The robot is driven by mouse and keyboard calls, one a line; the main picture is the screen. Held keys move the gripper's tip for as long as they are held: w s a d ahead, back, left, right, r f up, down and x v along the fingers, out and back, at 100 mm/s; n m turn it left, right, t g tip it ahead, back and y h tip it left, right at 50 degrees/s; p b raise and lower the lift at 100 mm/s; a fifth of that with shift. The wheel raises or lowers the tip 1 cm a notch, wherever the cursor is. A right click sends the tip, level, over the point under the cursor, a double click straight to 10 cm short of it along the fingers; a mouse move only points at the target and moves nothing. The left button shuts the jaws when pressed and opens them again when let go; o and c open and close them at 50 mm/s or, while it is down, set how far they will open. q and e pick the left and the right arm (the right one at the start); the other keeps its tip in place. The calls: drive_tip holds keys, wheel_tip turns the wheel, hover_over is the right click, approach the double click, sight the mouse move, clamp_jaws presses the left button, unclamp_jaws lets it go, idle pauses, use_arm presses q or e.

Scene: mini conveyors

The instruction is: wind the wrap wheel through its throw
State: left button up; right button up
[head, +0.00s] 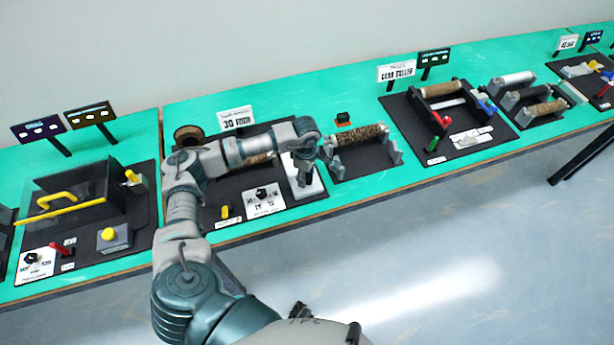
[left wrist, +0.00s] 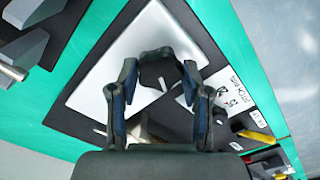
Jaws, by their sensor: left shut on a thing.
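My left gripper (head: 304,180) points down at the right end of the station with the sign reading roughly "3Q" something. In the left wrist view its two fingers (left wrist: 158,82) stand either side of a dark piece (left wrist: 156,70), held at the fingertips above a white plate (left wrist: 145,45). This dark piece looks like the wrap wheel, but its full shape is hidden by the fingers. In the head view the gripper and arm cover it. The white plate also shows in the head view (head: 312,187). My right gripper is not in view.
The station's black board (head: 215,212) carries a dial card (head: 264,198) and a yellow lever (head: 224,212). A patterned roller (head: 360,134) on grey stands is close to the right. A black box with a yellow handle (head: 60,200) stands left. The green table's front edge is near.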

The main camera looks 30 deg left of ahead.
use_arm(q)
drive_tip(key=shift+w+a+r, duration=0.1)
drive_tip(key=shift+a+r, duration=0.05)
idle(0.4)
drive_tip(key=o, duration=1.2)
drive_tip(key=shift+c, duration=0.2)
wheel_tip(320, 180, up, 12)
drive_tip(key=shift+a, duration=0.15)
